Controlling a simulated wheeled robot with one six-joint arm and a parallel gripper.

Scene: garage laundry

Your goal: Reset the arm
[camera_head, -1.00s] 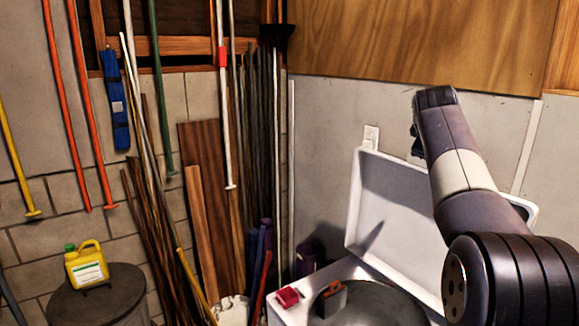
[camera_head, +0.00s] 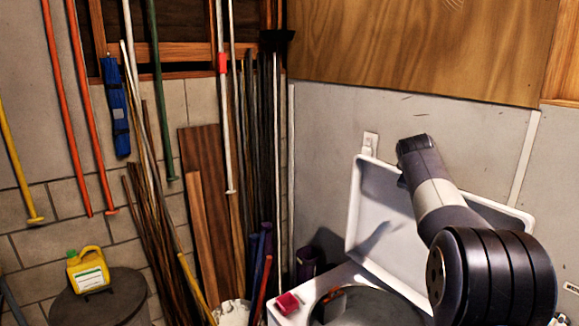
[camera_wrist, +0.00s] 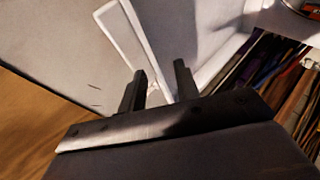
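My gripper (camera_wrist: 160,85) shows in the wrist view as two dark fingers standing apart with nothing between them. In the head view my arm rises at the right, in front of the raised white lid of a washer-like machine (camera_head: 365,215). The fingers are hidden there behind my wrist. In the wrist view the pale wall and white lid edge lie beyond the fingers, and I see no contact.
A red box (camera_head: 287,303) sits on the white machine's rim, beside its dark round opening. A yellow jug (camera_head: 88,270) stands on a round dark lid at left. Poles and boards (camera_head: 205,210) lean in the corner. A wood panel (camera_head: 420,45) covers the upper wall.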

